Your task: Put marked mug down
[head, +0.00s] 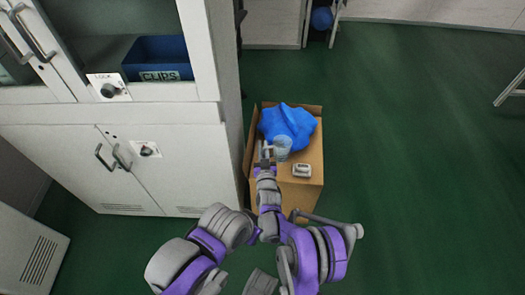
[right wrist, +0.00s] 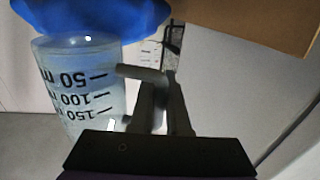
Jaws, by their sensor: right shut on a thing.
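The marked mug (head: 282,148) is a clear, bluish measuring mug with black volume marks. In the right wrist view the mug (right wrist: 80,90) fills the left side, and its marks read upside down there. My right gripper (head: 266,152) is shut on the mug's handle, left of the mug in the head view. Its fingers (right wrist: 163,100) close around the handle in the wrist view. The mug overlaps a blue bag-like bundle (head: 288,122) in the cardboard box. I cannot tell whether the mug touches anything below. My left gripper is not in view.
The cardboard box (head: 312,190) stands against a grey cabinet (head: 175,150). A small grey-white device (head: 302,170) lies at the box, right of my right gripper. A blue CLIPS bin (head: 158,58) sits on the cabinet shelf. Green floor (head: 420,150) is clear to the right.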

